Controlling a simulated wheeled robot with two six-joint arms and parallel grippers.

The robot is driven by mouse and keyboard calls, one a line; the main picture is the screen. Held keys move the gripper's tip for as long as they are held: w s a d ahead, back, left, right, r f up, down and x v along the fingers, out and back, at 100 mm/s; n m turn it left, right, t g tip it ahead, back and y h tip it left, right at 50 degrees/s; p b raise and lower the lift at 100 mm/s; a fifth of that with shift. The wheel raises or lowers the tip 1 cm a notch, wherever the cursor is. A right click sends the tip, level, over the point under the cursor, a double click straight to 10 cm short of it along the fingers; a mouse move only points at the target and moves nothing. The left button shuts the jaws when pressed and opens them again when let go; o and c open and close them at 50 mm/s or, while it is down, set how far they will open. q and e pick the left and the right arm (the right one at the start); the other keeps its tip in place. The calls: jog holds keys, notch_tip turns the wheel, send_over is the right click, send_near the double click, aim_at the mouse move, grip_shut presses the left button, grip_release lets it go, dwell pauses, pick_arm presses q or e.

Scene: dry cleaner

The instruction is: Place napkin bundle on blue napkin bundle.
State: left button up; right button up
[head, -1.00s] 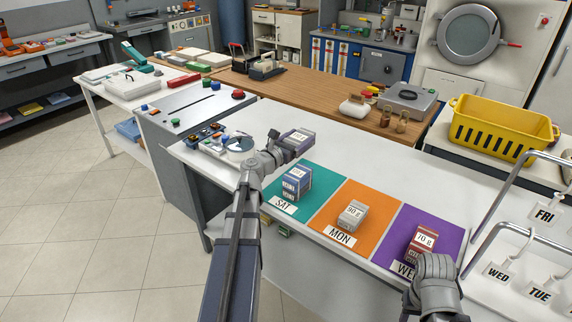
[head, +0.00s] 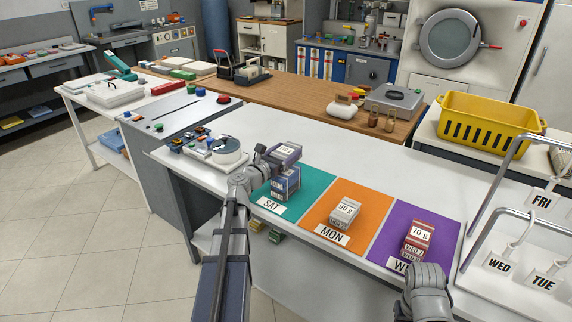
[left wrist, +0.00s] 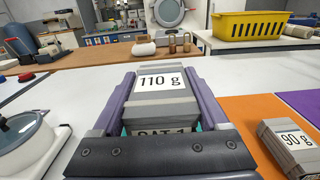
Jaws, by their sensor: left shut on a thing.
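My left gripper (head: 275,158) is shut on a grey napkin bundle (left wrist: 168,100) with a "110 g" label, which also shows in the head view (head: 286,151). The blue napkin bundle (head: 286,185) stands on the teal SAT mat (head: 319,184). The held bundle is right above the blue one, seeming level; I cannot tell whether they touch. In the left wrist view the held bundle sits between both fingers and hides most of what is below. My right gripper (head: 428,291) is at the lower right, by the purple mat; its jaws cannot be made out.
A grey "90 g" bundle (head: 345,213) is on the orange MON mat (head: 367,201), and a red "70 g" bundle (head: 419,238) on the purple mat (head: 448,231). A round lidded pot (head: 228,150) stands left of my left gripper. The white counter behind the mats is clear.

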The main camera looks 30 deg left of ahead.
pick_arm(q)
jog(key=shift+f+b, duration=1.45)
jog(key=shift+f, duration=0.25)
jog(key=shift+f, duration=0.15)
jog(key=o, duration=1.3)
jog(key=shift+s+r, duration=0.15)
jog(key=shift+r, duration=0.1)
jog(key=s, duration=0.7)
jog(key=s+a, duration=0.1)
jog(key=s, duration=0.3)
jog(key=shift+s, duration=0.35)
jog(key=shift+f, duration=0.1)
